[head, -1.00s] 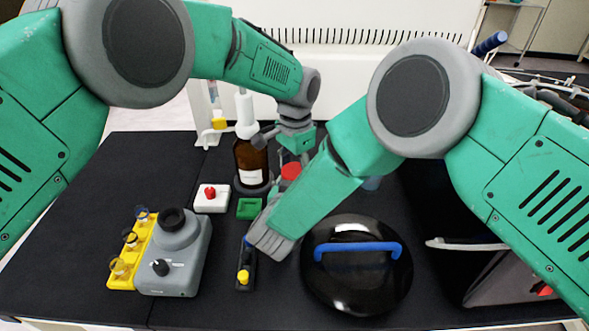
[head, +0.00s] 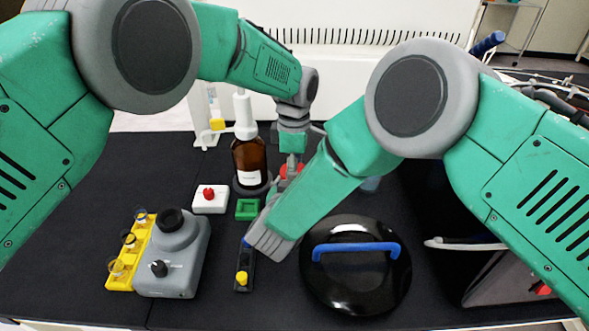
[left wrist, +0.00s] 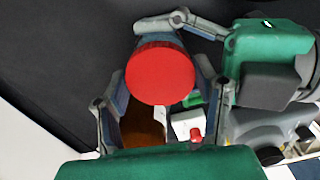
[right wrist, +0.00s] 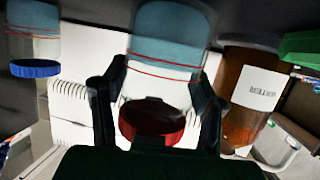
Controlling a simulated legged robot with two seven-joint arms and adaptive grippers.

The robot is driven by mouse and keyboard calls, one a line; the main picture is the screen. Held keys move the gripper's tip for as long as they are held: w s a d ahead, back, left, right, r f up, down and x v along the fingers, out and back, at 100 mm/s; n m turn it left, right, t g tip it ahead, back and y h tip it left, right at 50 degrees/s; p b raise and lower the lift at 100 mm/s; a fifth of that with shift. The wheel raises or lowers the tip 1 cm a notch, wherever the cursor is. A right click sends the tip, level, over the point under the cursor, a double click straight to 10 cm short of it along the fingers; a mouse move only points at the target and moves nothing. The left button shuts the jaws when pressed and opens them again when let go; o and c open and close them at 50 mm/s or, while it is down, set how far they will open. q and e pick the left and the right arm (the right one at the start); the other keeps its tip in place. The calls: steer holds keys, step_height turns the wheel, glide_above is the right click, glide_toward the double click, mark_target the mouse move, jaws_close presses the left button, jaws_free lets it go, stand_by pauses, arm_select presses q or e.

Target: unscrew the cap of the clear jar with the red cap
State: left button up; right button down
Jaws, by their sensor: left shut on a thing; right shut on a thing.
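The clear jar (right wrist: 165,75) holds blue contents and appears upside down in the right wrist view. Its red cap (left wrist: 162,78) faces the left wrist camera, and part of it shows in the head view (head: 284,171). My left gripper (head: 292,158) comes down from above, its fingers shut on the cap's sides. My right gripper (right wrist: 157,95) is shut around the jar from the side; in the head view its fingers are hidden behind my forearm. I cannot tell whether the cap is still threaded on the jar.
An amber bottle (head: 249,160) stands left of the jar. A white box with a red knob (head: 211,199), a green square (head: 248,208), a grey device (head: 175,260) and a yellow vial rack (head: 125,270) lie further left. A black lid with a blue handle (head: 355,285) sits in front.

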arm_select(q)
steer(key=n, duration=0.7)
steer(key=shift+w+a+r, duration=0.1)
steer(key=shift+w+a, duration=0.2)
steer(key=shift+a, duration=0.05)
arm_select(e)
steer(key=shift+s+f, duration=0.1)
steer(key=shift+s, duration=0.05)
arm_select(q)
steer(key=n, duration=0.4)
steer(key=shift+n, duration=0.3)
steer(key=o, duration=1.2)
arm_select(e)
steer(key=shift+d, duration=0.1)
arm_select(q)
steer(key=shift+o, duration=0.4)
steer(key=shift+s, duration=0.15)
steer(key=shift+d, duration=0.1)
